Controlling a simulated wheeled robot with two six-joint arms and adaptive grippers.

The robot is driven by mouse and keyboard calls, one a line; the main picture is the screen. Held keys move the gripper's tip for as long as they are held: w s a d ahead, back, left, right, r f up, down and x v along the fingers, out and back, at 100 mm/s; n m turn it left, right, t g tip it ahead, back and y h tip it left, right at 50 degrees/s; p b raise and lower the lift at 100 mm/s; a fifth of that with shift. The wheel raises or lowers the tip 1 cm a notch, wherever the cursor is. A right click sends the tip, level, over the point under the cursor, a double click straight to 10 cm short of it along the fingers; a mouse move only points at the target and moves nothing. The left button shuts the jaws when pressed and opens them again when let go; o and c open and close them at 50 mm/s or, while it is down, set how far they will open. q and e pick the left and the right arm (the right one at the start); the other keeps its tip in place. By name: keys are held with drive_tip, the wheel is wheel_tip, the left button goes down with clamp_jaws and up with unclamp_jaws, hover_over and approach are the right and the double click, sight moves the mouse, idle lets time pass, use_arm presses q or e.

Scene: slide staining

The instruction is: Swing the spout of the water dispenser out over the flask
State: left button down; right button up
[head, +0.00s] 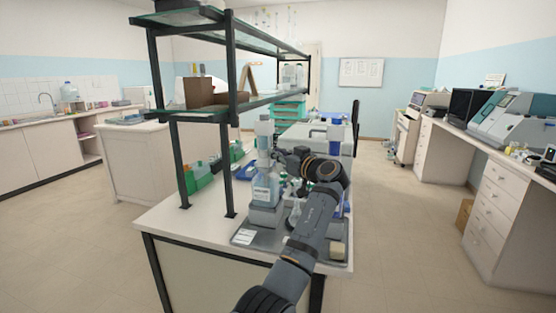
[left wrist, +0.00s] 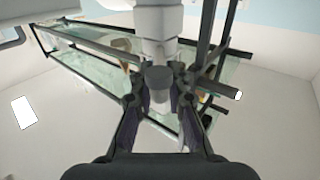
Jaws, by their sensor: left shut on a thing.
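The water dispenser (head: 264,186) is a pale bottle with a white upper part, standing on a grey base (head: 265,215) on a tray at the front of the bench. My left gripper (head: 288,163) is beside its upper part, at the right. In the left wrist view, the dispenser's white parts (left wrist: 157,22) rise from a grey round end piece, apparently the spout (left wrist: 158,77). My left gripper (left wrist: 159,98) is shut on that piece, a finger on each side. The clear flask (head: 295,212) stands right of the base, partly hidden by my arm. My right gripper is not in view.
A grey tray (head: 247,239) bears the dispenser, a label card and a small tan block (head: 337,249). A dark-framed shelf (head: 229,150) stands close at the left. A large pale instrument (head: 318,133) is behind.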

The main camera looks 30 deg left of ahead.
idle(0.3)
use_arm(q)
drive_tip(key=c, duration=1.3)
unclamp_jaws()
drive_tip(key=v, duration=1.2)
drive_tip(key=shift+w, duration=0.1)
